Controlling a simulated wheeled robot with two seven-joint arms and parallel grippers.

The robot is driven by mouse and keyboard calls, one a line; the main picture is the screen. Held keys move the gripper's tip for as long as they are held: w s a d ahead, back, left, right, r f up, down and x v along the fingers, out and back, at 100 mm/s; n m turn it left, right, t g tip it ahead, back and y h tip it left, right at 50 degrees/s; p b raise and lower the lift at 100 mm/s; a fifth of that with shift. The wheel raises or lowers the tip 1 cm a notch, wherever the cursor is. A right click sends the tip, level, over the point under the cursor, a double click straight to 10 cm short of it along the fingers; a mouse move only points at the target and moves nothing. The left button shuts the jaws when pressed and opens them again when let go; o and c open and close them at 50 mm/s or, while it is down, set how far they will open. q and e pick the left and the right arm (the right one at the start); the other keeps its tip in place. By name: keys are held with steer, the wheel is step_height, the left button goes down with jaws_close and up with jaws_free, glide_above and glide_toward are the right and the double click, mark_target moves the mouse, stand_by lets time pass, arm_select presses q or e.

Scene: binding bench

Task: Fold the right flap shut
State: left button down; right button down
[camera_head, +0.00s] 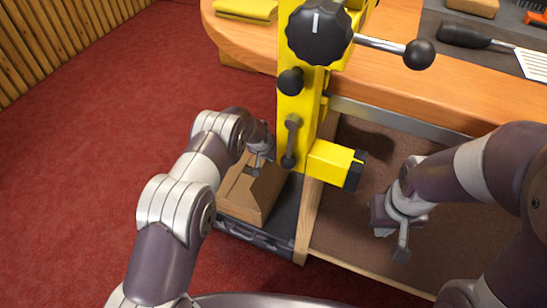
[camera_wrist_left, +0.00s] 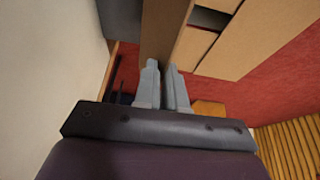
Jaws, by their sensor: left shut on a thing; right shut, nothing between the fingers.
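A brown cardboard box (camera_head: 238,201) sits low on a dark surface, left of the yellow upright. A slanted panel, seemingly the right flap (camera_head: 270,187), shows on its right side. My left gripper (camera_head: 256,168) reaches down to the box top. In the left wrist view, my left gripper (camera_wrist_left: 163,72) is shut on a brown cardboard flap (camera_wrist_left: 161,32) that stands up between its fingers. The arm hides part of the box in the head view. My right gripper (camera_head: 401,246) is shut and empty, apart from the box on the right.
A yellow upright (camera_head: 296,115) with black knobs and a yellow side arm (camera_head: 330,163) stands close beside the box. The wooden bench top (camera_head: 455,85) holds a black-handled tool (camera_head: 465,36). Red carpet (camera_head: 105,130) lies clear at left.

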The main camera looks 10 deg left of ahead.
arm_select(q)
steer(key=shift+s+a+f, duration=0.15)
steer(key=shift+a+f, duration=0.1)
steer(key=shift+f, duration=0.1)
steer(key=c, duration=1.1)
jaws_free()
steer(key=shift+c, duration=0.2)
steer(key=shift+r, duration=0.1)
steer(key=shift+r, duration=0.35)
steer(key=p+v, duration=0.4)
steer(key=v, duration=0.8)
steer(key=shift+a, duration=0.1)
steer(key=shift+c, duration=0.3)
